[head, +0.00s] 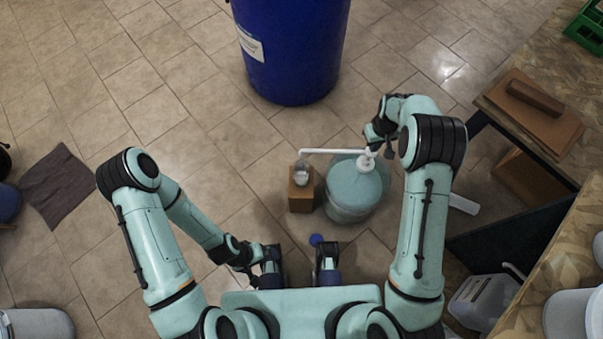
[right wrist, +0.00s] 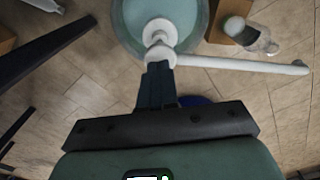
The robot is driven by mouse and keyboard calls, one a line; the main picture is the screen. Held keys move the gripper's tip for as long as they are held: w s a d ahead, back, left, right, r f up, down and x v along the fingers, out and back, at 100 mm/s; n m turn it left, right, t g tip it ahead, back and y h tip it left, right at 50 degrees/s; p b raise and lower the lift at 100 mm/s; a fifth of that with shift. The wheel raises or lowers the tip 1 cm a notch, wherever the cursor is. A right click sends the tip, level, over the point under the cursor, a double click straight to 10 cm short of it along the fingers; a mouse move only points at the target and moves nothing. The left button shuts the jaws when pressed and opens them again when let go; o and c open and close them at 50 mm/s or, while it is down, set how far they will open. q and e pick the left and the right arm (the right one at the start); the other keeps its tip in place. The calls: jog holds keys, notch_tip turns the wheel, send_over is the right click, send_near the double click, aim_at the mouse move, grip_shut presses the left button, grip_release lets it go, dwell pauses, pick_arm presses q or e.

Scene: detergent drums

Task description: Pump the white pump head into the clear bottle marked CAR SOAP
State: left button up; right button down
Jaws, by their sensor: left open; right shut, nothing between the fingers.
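The white pump head (head: 365,161) sits on top of a pale teal drum (head: 352,205). My right gripper (head: 374,143) is shut and empty at the pump head. In the right wrist view its fingertips (right wrist: 158,72) overlap the pump head (right wrist: 158,32); contact is unclear. My left gripper (head: 256,262) is open, low at the left, away from the bottle.
A large blue barrel (head: 290,55) stands behind the drum. A wooden table (head: 560,75) and a whitish jug (head: 482,302) are at right. A dark mat (head: 58,187) lies left. Tiled floor between is clear.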

jog(key=shift+f+b, duration=1.9)
jog(key=shift+f, duration=0.95)
jog(key=shift+r, duration=0.2)
jog(key=shift+r+p, duration=2)
jog(key=shift+r, duration=0.75)
jog(key=shift+f, duration=0.1)
